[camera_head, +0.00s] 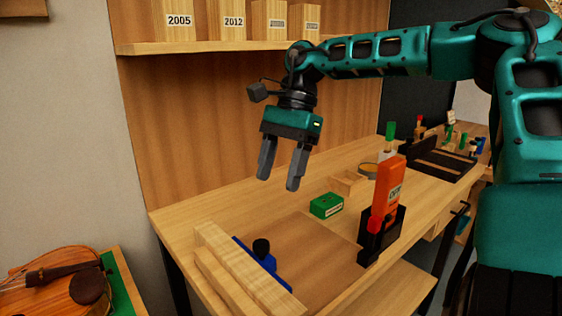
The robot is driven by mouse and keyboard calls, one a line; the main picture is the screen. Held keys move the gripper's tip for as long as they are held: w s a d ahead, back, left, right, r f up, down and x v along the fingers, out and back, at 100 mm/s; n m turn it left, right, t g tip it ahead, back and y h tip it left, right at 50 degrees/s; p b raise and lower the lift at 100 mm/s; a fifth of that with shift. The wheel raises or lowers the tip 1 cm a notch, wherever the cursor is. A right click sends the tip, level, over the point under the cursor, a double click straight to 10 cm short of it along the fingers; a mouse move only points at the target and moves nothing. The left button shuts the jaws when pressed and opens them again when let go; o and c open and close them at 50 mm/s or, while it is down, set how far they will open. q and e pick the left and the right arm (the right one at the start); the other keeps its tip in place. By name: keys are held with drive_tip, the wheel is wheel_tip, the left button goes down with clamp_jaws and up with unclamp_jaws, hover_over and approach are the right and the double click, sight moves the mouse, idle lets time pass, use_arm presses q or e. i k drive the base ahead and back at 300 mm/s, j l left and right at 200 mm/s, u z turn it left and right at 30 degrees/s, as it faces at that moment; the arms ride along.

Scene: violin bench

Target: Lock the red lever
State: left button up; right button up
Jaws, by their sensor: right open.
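My right gripper (279,184) hangs over the bench at the middle of the view, fingers pointing down, open and empty. It is well above the bench top (225,201) and touches nothing. A small red part (376,226) shows on the front of a black holder (397,225) at the bench's right front; it may be the red lever, but it is too small to tell its position. The holder lies to the right of and below the gripper. An orange bottle-like object (388,186) stands upright in the holder. My left gripper is not in view.
A green box (326,205), a wooden tray (348,183) and a black rack (435,162) are further right. A shelf with numbered blocks hangs above. A violin (50,282) lies lower left.

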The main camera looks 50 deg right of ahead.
sight(375, 222)
drive_tip(key=k, duration=1)
